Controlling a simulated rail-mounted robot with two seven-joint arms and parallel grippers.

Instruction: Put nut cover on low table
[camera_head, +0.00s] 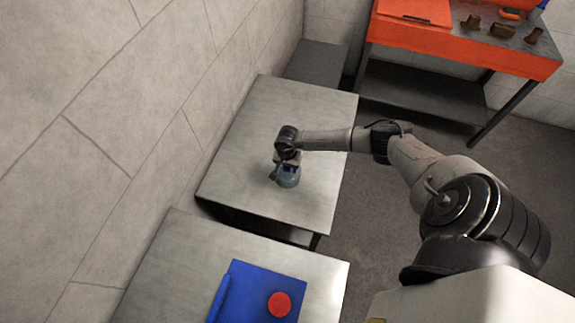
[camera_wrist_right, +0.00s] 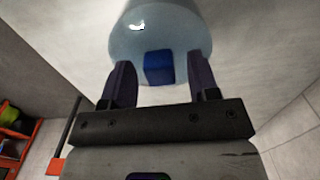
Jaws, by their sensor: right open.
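A pale blue-grey rounded object, apparently the nut cover (camera_head: 289,181), is on the grey table (camera_head: 315,110) in the middle of the head view. In the right wrist view the nut cover (camera_wrist_right: 185,25) shows as a pale blue round body with a dark blue square block on it. My right gripper (camera_head: 287,166) is at the nut cover. In the right wrist view my right gripper (camera_wrist_right: 160,72) is open, with one finger on each side of the blue block and gaps between. I cannot tell which surface is the low table. My left gripper is not in view.
An orange workbench (camera_head: 440,38) with several small parts stands at the back right. A wall (camera_head: 100,120) runs along the left. The grey table is otherwise clear.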

